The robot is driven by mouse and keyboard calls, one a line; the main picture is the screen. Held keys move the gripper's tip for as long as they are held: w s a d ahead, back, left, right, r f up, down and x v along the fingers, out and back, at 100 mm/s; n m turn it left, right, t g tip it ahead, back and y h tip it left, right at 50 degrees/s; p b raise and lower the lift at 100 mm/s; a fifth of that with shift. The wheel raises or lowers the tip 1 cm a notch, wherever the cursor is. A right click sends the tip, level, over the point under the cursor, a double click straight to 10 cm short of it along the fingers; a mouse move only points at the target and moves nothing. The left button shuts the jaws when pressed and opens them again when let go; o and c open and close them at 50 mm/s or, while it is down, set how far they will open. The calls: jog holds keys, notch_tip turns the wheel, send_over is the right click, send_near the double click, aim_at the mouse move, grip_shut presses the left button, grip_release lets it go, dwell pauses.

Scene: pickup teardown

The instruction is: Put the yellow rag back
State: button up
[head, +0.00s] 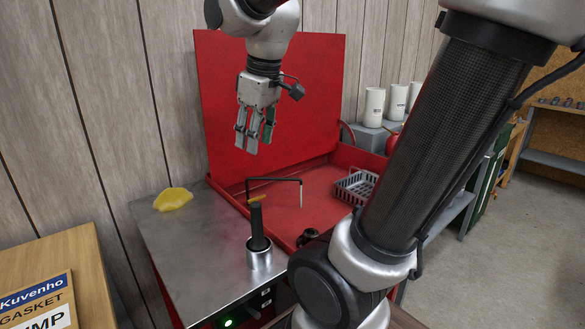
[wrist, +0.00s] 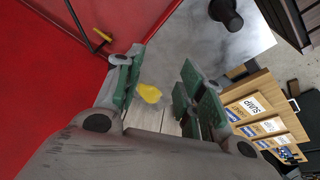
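The yellow rag (head: 173,199) lies crumpled on the back left corner of the steel worktop (head: 190,250). It also shows in the wrist view (wrist: 149,93), small and farther off, in the gap between the fingers. My gripper (head: 254,135) hangs fingers down in front of the raised red lid, above the worktop and to the right of the rag. In the wrist view my gripper (wrist: 163,88) has its green-padded fingers spread apart with nothing between them. It is not touching the rag.
A dark-handled brush (head: 258,225) stands in a metal cup on the worktop. A bent black rod (head: 275,181) rises beside the red basin (head: 325,190), which holds a grey basket (head: 356,187). The red lid (head: 310,95) stands upright behind. A wooden table (head: 85,265) with boxes stands left.

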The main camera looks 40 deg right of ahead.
jog(key=s+d+f+m+t, duration=0.1)
jog(key=s+f+m, duration=0.3)
jog(key=s, duration=0.6)
jog(key=shift+s+d+f+m, duration=0.3)
jog(key=shift+d+f+m, duration=0.05)
jog(key=shift+d+m, duration=0.1)
dwell(1.1)
